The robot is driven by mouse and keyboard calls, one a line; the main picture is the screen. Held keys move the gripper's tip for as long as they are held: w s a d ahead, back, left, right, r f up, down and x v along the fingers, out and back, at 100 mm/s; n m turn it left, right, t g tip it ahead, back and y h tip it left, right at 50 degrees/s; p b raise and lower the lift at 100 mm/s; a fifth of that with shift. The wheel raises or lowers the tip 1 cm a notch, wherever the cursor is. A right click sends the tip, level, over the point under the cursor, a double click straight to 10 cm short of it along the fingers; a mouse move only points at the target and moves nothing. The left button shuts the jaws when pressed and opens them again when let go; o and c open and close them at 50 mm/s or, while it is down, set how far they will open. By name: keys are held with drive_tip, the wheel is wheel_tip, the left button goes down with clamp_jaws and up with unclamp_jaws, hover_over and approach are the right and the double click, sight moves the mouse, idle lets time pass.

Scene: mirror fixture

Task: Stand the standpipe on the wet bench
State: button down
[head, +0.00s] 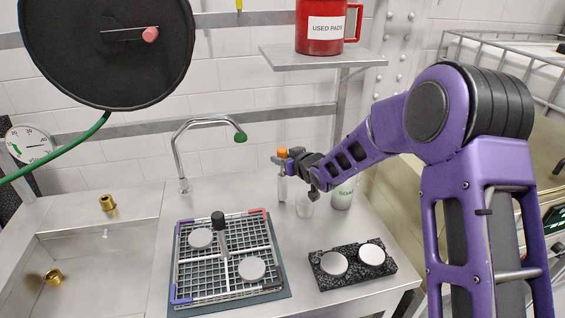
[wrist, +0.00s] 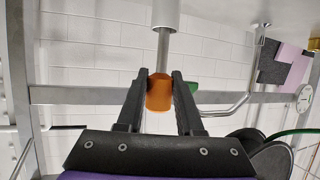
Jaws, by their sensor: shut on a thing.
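My gripper (head: 283,154) is shut on the orange collar of the standpipe (wrist: 160,95). In the wrist view the grey pipe (wrist: 163,50) runs from the collar to a wider pale end at the picture's top edge. In the head view the standpipe (head: 282,188) hangs about upright, orange end up, at the back of the steel wet bench (head: 143,243). I cannot tell whether its lower end touches the bench.
The faucet (head: 180,155) is left. A grid rack (head: 207,273) and a speckled block (head: 380,275) lie in front. A shelf (head: 325,61) overhangs behind.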

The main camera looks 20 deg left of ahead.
drive_tip(key=shift+f, duration=0.45)
drive_tip(key=shift+f, duration=0.15)
drive_tip(key=c, duration=0.6)
unclamp_jaws()
drive_tip(key=shift+o, duration=0.2)
drive_tip(key=shift+r, duration=0.2)
drive_tip(key=shift+d+r, duration=0.1)
drive_tip(key=shift+r, duration=0.05)
drive_tip(key=v, duration=1.2)
